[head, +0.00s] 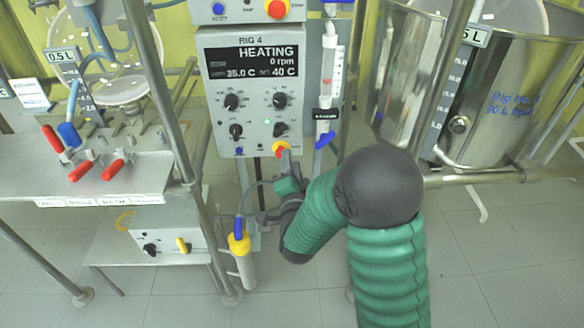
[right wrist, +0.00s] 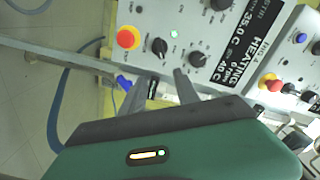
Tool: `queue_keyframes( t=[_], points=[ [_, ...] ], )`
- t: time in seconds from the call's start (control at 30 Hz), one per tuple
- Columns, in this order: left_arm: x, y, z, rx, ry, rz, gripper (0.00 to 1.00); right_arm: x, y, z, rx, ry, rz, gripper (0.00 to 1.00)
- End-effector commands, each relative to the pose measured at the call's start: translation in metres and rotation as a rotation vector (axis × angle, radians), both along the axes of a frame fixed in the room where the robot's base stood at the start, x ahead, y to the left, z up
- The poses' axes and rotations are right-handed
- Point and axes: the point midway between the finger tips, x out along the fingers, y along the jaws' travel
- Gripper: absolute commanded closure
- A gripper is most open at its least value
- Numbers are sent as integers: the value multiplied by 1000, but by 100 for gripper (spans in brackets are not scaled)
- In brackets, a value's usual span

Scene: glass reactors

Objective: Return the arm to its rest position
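My right arm, in a green ribbed sleeve with a dark elbow, reaches up from the lower right in the head view. Its gripper (head: 272,188) is in front of the lower part of the Rig 4 control box (head: 253,65), near the red and yellow knob at the box's bottom edge. In the right wrist view the two grey fingers (right wrist: 160,88) stand apart with nothing between them, and the control box (right wrist: 205,50) lies beyond them, turned on its side. Whether a finger touches the box is unclear. My left gripper is not in view.
A metal frame post (head: 168,110) stands left of the box. A syringe-like tube (head: 327,85) hangs at its right. A yellow-capped cylinder (head: 241,258) is below the gripper. A steel vessel (head: 480,85) stands at right. Tiled floor (head: 500,255) at lower right is clear.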

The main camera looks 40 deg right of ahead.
Motion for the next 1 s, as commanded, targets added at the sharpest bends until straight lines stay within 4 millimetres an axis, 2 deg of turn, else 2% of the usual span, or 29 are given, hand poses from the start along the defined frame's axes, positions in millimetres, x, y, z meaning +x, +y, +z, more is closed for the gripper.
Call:
queue_keyframes(
  t=[0.1, 0.23, 0.77, 0.87, 0.93, 1.0],
  points=[
    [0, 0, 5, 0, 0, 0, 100, -20, 13, 0, 0, 3, 2, 63],
    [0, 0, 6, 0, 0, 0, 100, -31, 18, 0, 1, 1, 0, 63],
    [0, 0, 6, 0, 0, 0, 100, -30, 24, -4, -3, 30, 19, 63],
    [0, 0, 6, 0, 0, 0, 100, -23, 44, -24, -25, 179, 109, 63],
    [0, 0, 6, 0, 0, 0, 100, -22, 71, -47, -69, 361, 229, 63],
    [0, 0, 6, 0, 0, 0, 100, -31, 101, -74, -138, 568, 379, 63]
  ],
)
